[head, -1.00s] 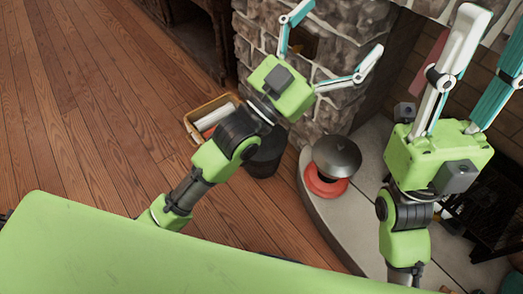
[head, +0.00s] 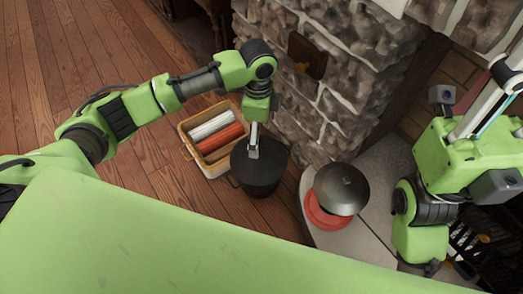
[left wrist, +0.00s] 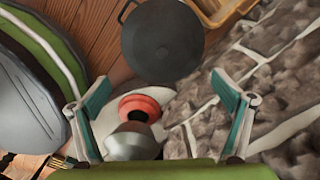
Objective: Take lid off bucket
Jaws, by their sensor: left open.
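A black bucket (head: 262,182) stands on the wooden floor beside the stone wall. Its dark round top (left wrist: 162,40) shows from above in the left wrist view, with a small handle loop at its left edge. I cannot tell lid from body there. My left gripper (head: 253,147) appears over the bucket in the head view, its fingers mostly hidden. In the left wrist view the left gripper (left wrist: 160,85) is open and empty, its fingers spread wide, with the bucket top beyond them. My right gripper (head: 497,95) is at the right, its fingertips partly cut off.
A tan basket (head: 212,140) with white and orange rolls is left of the bucket. A grey dome (head: 341,188) with a red round base (head: 325,213) sits on the stone hearth (head: 378,182) to the right. The stone wall (head: 310,90) rises behind. Floor at left is clear.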

